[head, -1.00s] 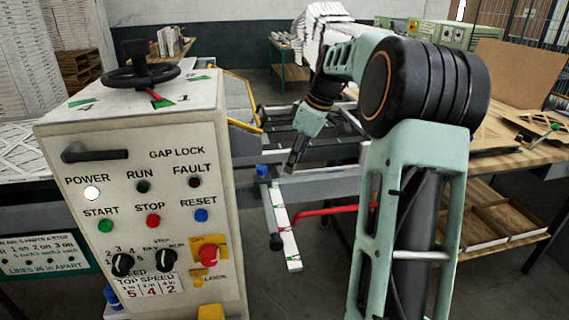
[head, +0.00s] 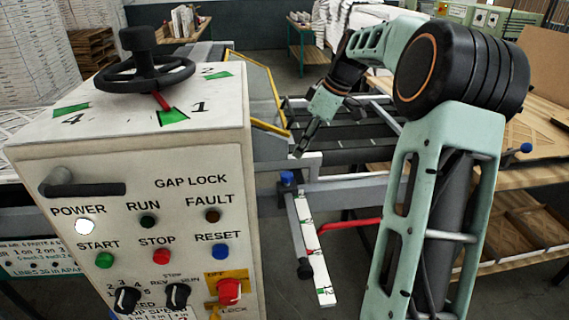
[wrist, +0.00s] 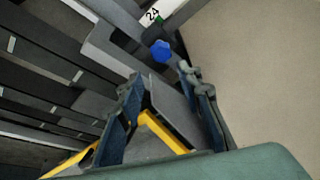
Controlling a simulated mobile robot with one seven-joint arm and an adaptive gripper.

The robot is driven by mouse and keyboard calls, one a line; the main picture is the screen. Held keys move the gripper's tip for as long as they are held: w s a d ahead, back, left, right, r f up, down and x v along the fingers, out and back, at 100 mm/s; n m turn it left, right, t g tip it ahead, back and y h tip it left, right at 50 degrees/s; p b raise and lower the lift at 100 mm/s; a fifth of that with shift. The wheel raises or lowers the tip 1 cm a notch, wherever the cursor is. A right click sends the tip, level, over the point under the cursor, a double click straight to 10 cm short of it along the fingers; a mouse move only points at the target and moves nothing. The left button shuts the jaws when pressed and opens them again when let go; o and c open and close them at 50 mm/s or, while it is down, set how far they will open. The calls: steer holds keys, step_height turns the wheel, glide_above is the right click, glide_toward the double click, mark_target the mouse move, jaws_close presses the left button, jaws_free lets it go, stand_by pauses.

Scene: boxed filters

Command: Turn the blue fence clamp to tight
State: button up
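The blue fence clamp (head: 287,177) is a small blue knob at the far end of the white numbered scale bar (head: 318,245), beside the machine's grey rail. In the wrist view the blue knob (wrist: 161,50) shows beyond my fingertips, near a label reading 24. My gripper (head: 300,152) is above and slightly right of the knob in the head view. In the wrist view my gripper (wrist: 165,88) has its two dark fingers spread apart, with nothing held between them. The knob's exact turn position is too small to tell.
A white control cabinet (head: 130,170) with a black handwheel (head: 145,72) stands at left. A yellow guard bar (head: 262,85) rises behind it, near my gripper. A red lever (head: 350,225) lies below my arm. A wooden bench (head: 535,185) is at right.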

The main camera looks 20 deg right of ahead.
mark_target(288, 174)
steer(key=x, duration=1)
steer(key=shift+a+f, duration=0.1)
steer(key=shift+f, duration=0.15)
steer(key=shift+c, duration=0.3)
steer(key=c, duration=0.8)
steer(key=shift+c, duration=0.2)
